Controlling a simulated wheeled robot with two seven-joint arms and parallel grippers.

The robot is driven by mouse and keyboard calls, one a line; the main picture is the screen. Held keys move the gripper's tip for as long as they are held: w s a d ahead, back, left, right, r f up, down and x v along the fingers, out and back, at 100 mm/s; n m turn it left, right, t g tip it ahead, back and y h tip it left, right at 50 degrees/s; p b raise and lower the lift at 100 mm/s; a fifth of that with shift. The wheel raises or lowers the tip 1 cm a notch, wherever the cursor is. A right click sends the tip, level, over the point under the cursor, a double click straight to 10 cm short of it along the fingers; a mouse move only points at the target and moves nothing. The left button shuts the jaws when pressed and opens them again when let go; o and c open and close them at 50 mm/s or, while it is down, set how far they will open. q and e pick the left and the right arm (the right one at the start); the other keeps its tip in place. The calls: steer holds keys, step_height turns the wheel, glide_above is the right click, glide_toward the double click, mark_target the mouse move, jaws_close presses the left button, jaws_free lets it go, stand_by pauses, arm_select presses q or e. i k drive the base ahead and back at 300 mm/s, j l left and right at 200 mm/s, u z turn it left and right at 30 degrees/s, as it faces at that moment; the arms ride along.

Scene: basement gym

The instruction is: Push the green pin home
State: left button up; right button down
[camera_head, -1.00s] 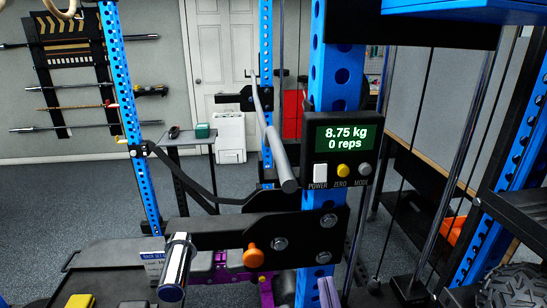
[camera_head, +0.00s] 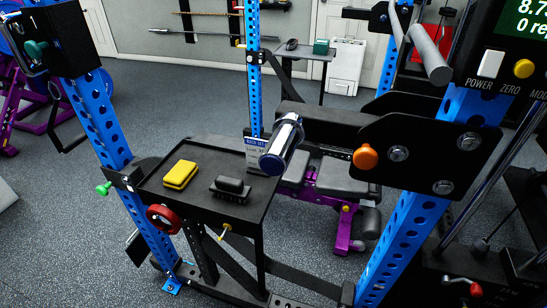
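A bright green pin (camera_head: 103,188) shows its knob at the left end of the black bracket that joins the tray to the left blue upright. Its shaft is too small to make out, so I cannot tell how deep it sits. A darker green knob (camera_head: 37,48) sticks out of a black block higher on the same upright. The black tray (camera_head: 245,213) is fixed beside that upright. Neither of my grippers is in view.
A yellow block (camera_head: 180,174) and a black brush-like item (camera_head: 230,188) lie on the tray. A red knob (camera_head: 163,219) sits below its front edge. A chrome peg (camera_head: 284,140) juts out at its right. Floor at left is mostly clear.

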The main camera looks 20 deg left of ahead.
mark_target(101, 190)
steer(key=u, duration=0.95)
